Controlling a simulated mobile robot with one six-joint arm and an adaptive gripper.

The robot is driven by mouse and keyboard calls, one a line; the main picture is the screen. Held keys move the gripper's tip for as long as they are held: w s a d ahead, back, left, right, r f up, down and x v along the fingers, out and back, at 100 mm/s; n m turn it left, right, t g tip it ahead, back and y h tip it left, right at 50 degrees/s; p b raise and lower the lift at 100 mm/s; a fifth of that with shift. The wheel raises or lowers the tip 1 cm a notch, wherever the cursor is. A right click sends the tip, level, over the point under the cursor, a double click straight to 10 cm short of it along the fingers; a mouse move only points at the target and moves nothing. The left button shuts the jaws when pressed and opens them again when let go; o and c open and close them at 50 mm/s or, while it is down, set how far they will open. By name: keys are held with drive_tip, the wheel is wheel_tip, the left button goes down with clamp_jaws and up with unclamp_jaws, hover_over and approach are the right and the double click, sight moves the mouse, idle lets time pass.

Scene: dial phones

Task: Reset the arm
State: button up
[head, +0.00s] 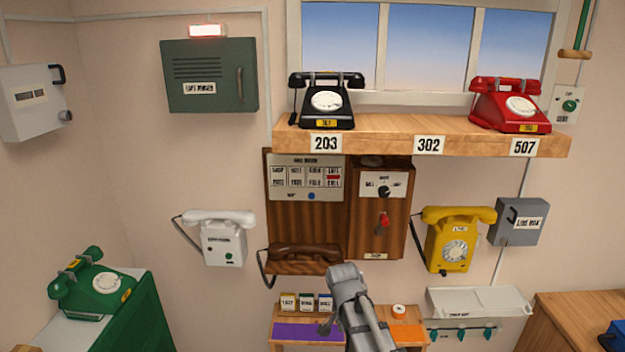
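My grey arm (362,310) rises from the bottom edge in the head view, in front of the small wooden shelf. Its rounded upper joint shows just below the brown handset. A small dark part (326,326) at the arm's left, over the purple mat, may be my gripper. Its fingers are too small and too hidden to tell open from shut. I see nothing clearly held.
Behind the arm are a brown handset (304,258), a small shelf (408,334) with several little boxes and a tape roll (399,311). A white phone (222,240) and yellow phone (455,245) flank it. A wooden ledge (390,139) carries black and red phones above.

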drive_tip(key=s+d+f+n+y+b, duration=0.1)
drive_tip(key=s+d+f+n+y, duration=0.1)
drive_tip(key=s+d+n, duration=0.4)
drive_tip(key=shift+s+d+n+t+b, duration=0.35)
drive_tip(key=shift+s+n, duration=0.35)
drive_tip(key=shift+n, duration=0.5)
drive_tip(key=shift+f, duration=0.1)
